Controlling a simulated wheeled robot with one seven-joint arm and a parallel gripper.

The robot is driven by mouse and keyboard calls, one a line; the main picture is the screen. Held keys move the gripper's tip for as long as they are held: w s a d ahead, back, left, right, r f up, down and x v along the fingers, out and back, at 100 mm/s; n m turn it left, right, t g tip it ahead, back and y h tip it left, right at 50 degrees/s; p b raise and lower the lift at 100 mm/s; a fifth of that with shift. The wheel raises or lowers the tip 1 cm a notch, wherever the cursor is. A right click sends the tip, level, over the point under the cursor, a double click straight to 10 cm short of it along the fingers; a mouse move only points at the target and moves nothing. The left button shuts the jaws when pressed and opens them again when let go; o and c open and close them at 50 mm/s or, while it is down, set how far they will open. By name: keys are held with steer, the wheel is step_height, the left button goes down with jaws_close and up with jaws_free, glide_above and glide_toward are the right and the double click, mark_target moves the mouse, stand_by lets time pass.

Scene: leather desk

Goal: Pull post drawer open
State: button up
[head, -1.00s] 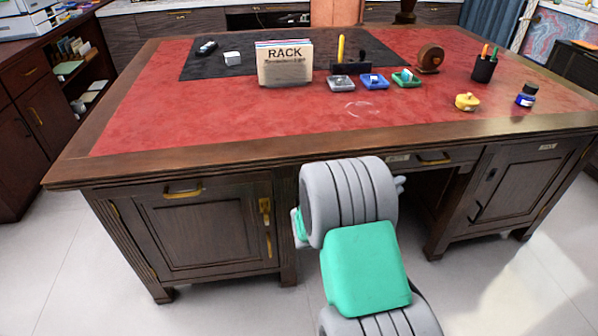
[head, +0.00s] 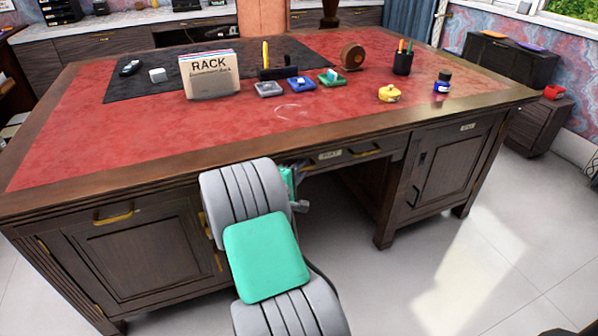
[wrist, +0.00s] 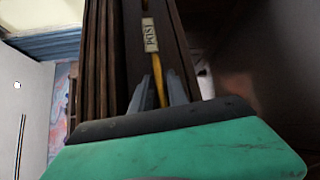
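The post drawer (head: 345,155) is a shallow dark wood front under the desk's top edge, and it looks shut. Its POST label (head: 330,155) sits left of its brass handle (head: 366,152). In the wrist view the POST label (wrist: 150,35) shows sideways above the fingers, and the brass handle (wrist: 182,65) runs beside and below it. My gripper (wrist: 160,85) points at the drawer front with its two grey fingers apart. A brass strip shows between the fingers; contact cannot be told. In the head view my arm hides most of the gripper.
The desk (head: 140,150) has a red leather top. A cupboard door with a brass handle (head: 120,215) is at the left, partly behind my arm. A right cupboard (head: 455,170) stands past the open knee space. Floor (head: 470,270) is clear in front.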

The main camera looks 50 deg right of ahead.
jaws_close()
stand_by(1.4)
